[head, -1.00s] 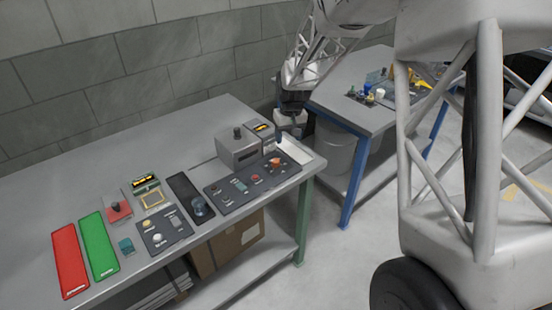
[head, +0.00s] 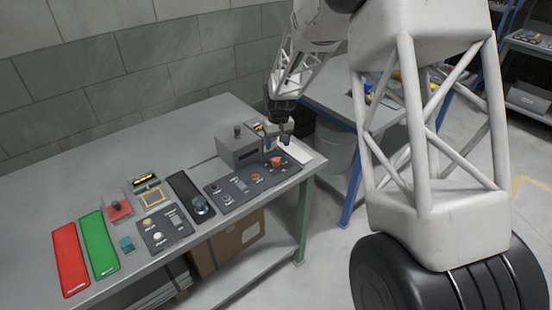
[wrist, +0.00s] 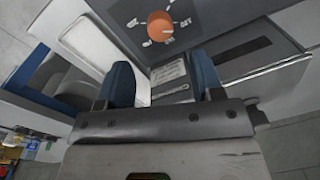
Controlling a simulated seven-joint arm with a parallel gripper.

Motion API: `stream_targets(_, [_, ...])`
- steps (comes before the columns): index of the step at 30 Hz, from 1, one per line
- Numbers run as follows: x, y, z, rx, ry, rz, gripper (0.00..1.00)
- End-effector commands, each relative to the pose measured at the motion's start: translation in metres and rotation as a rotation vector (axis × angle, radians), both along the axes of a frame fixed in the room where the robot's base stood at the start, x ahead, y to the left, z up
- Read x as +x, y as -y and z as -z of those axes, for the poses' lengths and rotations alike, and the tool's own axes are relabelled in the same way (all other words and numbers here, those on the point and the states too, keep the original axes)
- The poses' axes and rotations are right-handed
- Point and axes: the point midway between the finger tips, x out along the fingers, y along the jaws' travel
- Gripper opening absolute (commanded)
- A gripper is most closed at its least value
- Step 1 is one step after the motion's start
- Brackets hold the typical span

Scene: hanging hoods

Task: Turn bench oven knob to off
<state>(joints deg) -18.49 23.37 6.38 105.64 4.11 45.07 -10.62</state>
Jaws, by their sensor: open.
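An orange knob (head: 276,161) stands at the right end of a dark control panel (head: 240,187) on the bench. In the wrist view the knob (wrist: 160,25) is at the top centre, with small white labels around it that I cannot read. A grey box-like unit (head: 237,150), possibly the bench oven, sits behind the panel. My gripper (head: 276,147) is above the bench behind the knob, pointing down. In the wrist view its two blue fingers (wrist: 163,80) are apart with nothing between them. The knob lies beyond the fingertips, apart from them.
The panel also carries a small red button (head: 255,176) and other controls. A white flat piece (head: 297,151) lies at the bench's right end.

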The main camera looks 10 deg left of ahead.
Motion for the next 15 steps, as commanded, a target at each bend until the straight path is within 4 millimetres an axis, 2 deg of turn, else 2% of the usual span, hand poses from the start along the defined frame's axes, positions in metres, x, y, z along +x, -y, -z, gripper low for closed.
stream_targets(5, [-0.001,-0.001,0.013,0.000,-0.001,0.000,0.60])
stream_targets(15, [-0.002,-0.002,0.053,0.000,-0.001,0.000,0.60])
